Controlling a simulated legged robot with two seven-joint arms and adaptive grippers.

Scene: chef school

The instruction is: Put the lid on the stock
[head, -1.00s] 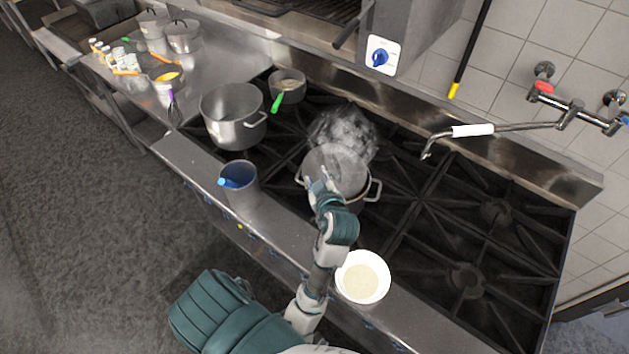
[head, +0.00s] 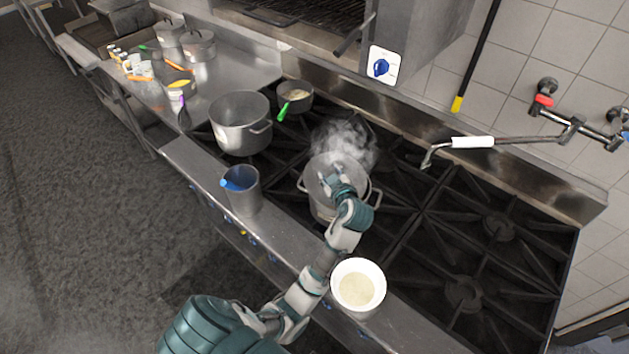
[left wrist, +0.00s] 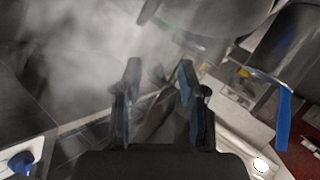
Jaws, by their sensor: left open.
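A two-handled steel pot (head: 322,207) stands on the stove burner in the head view, with steam rising around its top. My left gripper (head: 331,175) is over the top of this pot and hides part of it. I cannot tell whether a lid lies on the pot or whether the fingers touch anything. In the left wrist view my left gripper (left wrist: 158,78) has its two fingers apart, with no held object clear between them; steam blurs this view. Two lidded pots, one (head: 169,35) beside the other (head: 199,46), stand on the far left counter. My right gripper is out of view.
A large open pot (head: 240,122) and a small pan (head: 295,97) with a green handle stand left of the steaming pot. A steel container (head: 243,193) and a white bowl (head: 358,270) sit on the front ledge. A faucet arm (head: 480,143) reaches over the burners. The right burners are clear.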

